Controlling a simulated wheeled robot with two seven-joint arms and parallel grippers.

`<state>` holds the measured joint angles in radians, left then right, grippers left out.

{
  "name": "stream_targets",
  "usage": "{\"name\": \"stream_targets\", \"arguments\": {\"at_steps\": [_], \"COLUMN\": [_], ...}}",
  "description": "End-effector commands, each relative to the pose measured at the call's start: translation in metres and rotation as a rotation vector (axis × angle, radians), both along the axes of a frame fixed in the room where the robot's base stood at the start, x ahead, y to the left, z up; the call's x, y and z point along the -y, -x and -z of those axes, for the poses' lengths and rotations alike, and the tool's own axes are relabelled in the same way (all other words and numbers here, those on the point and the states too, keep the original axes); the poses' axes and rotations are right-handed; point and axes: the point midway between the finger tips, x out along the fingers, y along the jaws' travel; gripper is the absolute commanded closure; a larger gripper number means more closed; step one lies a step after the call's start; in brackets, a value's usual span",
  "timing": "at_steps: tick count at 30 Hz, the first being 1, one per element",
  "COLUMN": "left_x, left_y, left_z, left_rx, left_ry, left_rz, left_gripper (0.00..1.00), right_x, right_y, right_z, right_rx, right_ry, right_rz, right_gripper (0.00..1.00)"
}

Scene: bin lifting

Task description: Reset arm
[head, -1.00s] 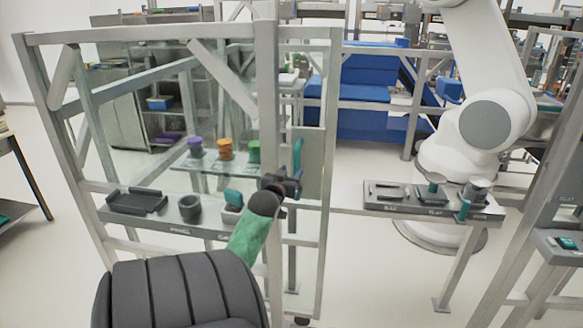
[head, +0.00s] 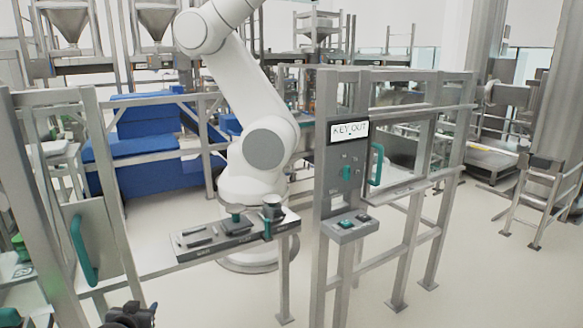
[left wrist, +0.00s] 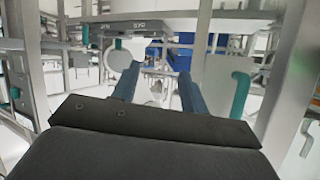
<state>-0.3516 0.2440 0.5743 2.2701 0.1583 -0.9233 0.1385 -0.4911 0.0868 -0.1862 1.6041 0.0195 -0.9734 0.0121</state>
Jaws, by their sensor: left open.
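A large white robot arm (head: 232,85) stands behind the fence in the head view, its round grey joint cap facing me. To its right, a grey panel post carries a "KEY OUT" sign (head: 349,130) and a teal key-like switch (head: 347,172). Below is a small box with teal buttons (head: 346,226). My left gripper (head: 130,315) shows only in part at the bottom left edge, well away from the panel. In the left wrist view its two blue-grey fingers (left wrist: 160,88) are apart with nothing between them. My right gripper is not in view.
A tool shelf (head: 190,255) with small fixtures runs in front of the white arm. A fence door with a teal handle (head: 82,250) stands at the left, and another teal handle (head: 376,165) is beside the panel. The floor at the lower right is clear.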

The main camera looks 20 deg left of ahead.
Motion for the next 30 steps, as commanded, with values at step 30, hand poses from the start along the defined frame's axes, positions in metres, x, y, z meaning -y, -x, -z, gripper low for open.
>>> {"name": "stream_targets", "arguments": {"at_steps": [30], "left_x": [0.385], "left_y": [0.146], "left_z": [0.153], "left_rx": [-0.779], "left_ry": [0.203], "left_rz": [0.496], "left_gripper": [0.56], "right_x": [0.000], "right_y": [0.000], "right_z": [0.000], "right_rx": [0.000], "right_ry": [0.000], "right_rz": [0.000], "right_gripper": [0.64]}}
